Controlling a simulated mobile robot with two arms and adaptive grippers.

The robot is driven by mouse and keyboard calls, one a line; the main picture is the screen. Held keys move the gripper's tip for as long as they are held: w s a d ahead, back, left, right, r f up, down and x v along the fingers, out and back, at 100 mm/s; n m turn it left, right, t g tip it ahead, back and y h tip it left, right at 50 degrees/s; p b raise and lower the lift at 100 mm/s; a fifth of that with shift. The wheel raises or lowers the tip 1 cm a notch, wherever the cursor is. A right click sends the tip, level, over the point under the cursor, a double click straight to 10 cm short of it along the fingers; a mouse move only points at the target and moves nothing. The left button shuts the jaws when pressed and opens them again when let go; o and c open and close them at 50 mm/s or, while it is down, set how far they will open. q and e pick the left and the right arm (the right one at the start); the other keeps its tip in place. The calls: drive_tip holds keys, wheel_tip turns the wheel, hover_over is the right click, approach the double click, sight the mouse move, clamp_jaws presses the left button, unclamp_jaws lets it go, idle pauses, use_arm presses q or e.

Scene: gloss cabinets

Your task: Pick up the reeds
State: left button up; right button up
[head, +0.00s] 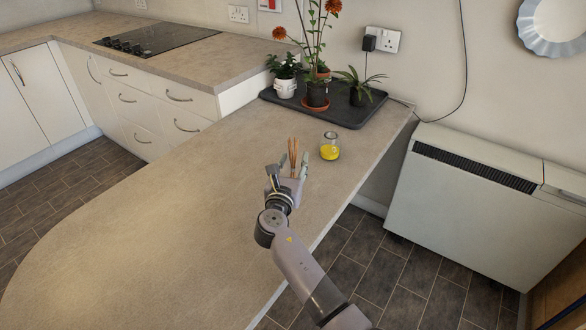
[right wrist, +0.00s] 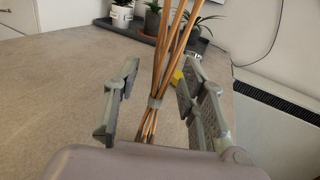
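The reeds (head: 293,152) are a bundle of thin tan sticks over the counter, rising from the area of my right gripper (head: 284,176). In the right wrist view the reeds (right wrist: 165,70) fan out upward, with a small grey band near their lower part. There my right gripper (right wrist: 160,105) is open, with one finger on each side of the reeds. A clear gap shows at the left finger; the right finger is closer, and I cannot tell whether it touches. The lower ends are hidden behind the gripper body. My left gripper is in neither view.
A glass jar with yellow contents (head: 330,149) stands just right of the reeds. A dark tray (head: 345,115) with potted plants lies behind. The counter (head: 170,220) is bare to the left; its right edge is close to my arm. A white heater (head: 480,190) stands beyond.

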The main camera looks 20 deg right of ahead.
drive_tip(key=shift+c, duration=0.2)
clamp_jaws()
idle(0.3)
